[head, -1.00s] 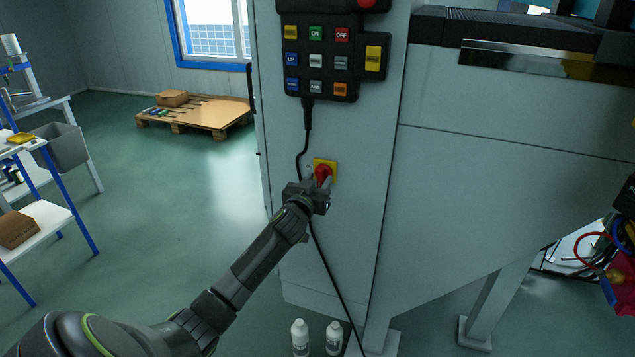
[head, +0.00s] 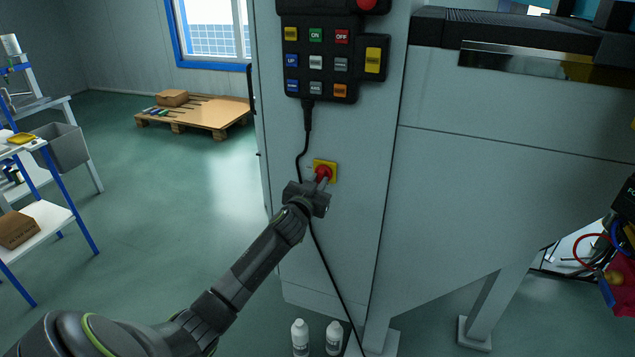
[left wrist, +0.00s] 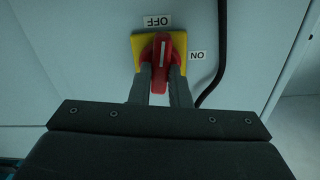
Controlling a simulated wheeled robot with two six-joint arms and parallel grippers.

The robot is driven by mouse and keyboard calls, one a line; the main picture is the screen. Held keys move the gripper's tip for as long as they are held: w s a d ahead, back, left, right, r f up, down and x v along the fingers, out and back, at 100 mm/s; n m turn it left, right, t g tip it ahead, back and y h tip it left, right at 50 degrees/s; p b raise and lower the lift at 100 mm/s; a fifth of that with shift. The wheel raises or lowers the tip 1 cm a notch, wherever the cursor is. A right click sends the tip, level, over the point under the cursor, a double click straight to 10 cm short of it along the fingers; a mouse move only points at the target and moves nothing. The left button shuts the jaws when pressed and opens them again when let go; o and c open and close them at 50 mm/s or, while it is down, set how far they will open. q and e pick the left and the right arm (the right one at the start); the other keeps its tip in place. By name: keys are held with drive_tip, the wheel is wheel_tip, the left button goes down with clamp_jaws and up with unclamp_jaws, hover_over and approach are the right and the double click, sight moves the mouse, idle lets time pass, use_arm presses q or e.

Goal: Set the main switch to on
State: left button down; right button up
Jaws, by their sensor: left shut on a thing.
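The main switch is a red rotary knob (head: 322,172) on a yellow plate (head: 332,166), on the grey cabinet's front. In the left wrist view the knob (left wrist: 161,62) has a white mark at its top end, pointing at the OFF label (left wrist: 157,21). The ON label (left wrist: 197,55) is to the right of the plate there. My left gripper (head: 324,181) is at the switch. Its two fingers (left wrist: 160,88) lie on either side of the knob's handle and are shut on it. My right gripper is not in view.
A button pendant (head: 325,62) hangs above the switch, and its black cable (head: 299,160) runs down close to my gripper. Two white bottles (head: 300,338) stand on the floor below. Open floor lies to the left, before a pallet (head: 205,115).

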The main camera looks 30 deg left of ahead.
use_arm(q)
drive_tip(key=m+p, duration=0.1)
drive_tip(key=m, duration=0.3)
drive_tip(key=shift+m, duration=0.3)
drive_tip(key=m+p, duration=0.1)
drive_tip(key=m, duration=0.2)
drive_tip(key=shift+m+p, duration=0.3)
drive_tip(key=m+p, duration=0.1)
drive_tip(key=m, duration=0.3)
drive_tip(key=shift+m+p, duration=0.65)
drive_tip(key=shift+m, duration=1.25)
drive_tip(key=shift+f+m, duration=0.1)
drive_tip(key=shift+m, duration=0.2)
drive_tip(key=c, duration=1.4)
unclamp_jaws()
drive_tip(key=shift+o, duration=0.2)
drive_tip(key=shift+s+d, duration=0.1)
drive_tip(key=shift+s, duration=0.35)
drive_tip(key=v, duration=1.6)
drive_tip(key=shift+s, duration=0.25)
